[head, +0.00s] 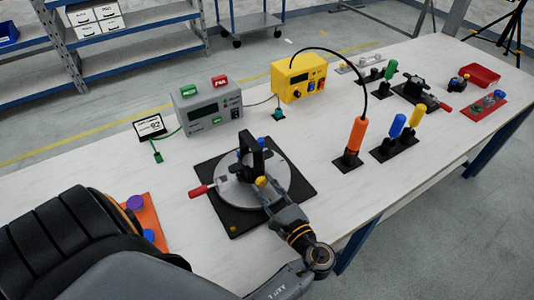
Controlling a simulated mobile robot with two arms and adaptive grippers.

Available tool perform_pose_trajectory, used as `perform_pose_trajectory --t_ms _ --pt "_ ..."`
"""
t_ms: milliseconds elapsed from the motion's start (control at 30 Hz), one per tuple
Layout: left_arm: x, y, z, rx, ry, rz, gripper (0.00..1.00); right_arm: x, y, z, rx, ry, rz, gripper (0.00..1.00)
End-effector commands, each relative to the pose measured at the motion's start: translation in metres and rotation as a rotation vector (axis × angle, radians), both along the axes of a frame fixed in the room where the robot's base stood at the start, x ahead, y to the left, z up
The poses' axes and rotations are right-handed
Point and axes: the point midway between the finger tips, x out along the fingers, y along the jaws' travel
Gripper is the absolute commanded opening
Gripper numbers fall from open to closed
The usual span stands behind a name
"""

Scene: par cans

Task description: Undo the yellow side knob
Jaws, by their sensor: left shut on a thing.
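A round grey turntable (236,192) sits on a black square base plate (297,194) in the middle of the bench. A black upright yoke (243,150) stands on it. The yellow side knob (262,182) is on the near side of the yoke. My left gripper (265,185) reaches in from the front and is shut on the yellow knob; its fingers partly cover the knob. A red handle (201,190) sticks out to the left of the turntable. A small blue knob (268,154) shows on the yoke's right. My right gripper is out of view.
Behind stand a grey meter box (206,110) and a yellow unit (298,77) with a black cable to an orange-handled tool (356,135). Blue and yellow-handled tools (397,127) stand to the right. An orange plate (150,213) lies left.

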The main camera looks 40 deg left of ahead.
Motion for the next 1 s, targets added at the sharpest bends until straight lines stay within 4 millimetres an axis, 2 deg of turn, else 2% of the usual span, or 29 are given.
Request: perform_pose_trajectory --t_ms 300,733,767,800,867,1000 --pt "-0.0002 0.0009 -0.0003 -0.038 -0.09 0.001 0.0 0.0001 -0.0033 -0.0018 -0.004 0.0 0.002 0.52" --pt "-0.0002 0.0009 0.0 -0.041 -0.101 0.001 0.0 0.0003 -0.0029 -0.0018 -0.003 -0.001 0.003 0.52" --pt "-0.0002 0.0009 0.0 -0.041 -0.101 0.001 0.31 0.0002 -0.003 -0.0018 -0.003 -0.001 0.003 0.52" --pt "-0.0002 0.0009 0.0 -0.041 -0.101 0.001 0.39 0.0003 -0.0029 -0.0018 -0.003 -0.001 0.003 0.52" --pt "-0.0001 0.0008 0.0001 -0.041 -0.101 0.0 0.51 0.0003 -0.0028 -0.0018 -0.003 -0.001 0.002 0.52" --pt "-0.0001 0.0006 0.0001 -0.041 -0.1 0.0 0.52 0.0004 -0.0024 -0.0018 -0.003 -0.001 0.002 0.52"
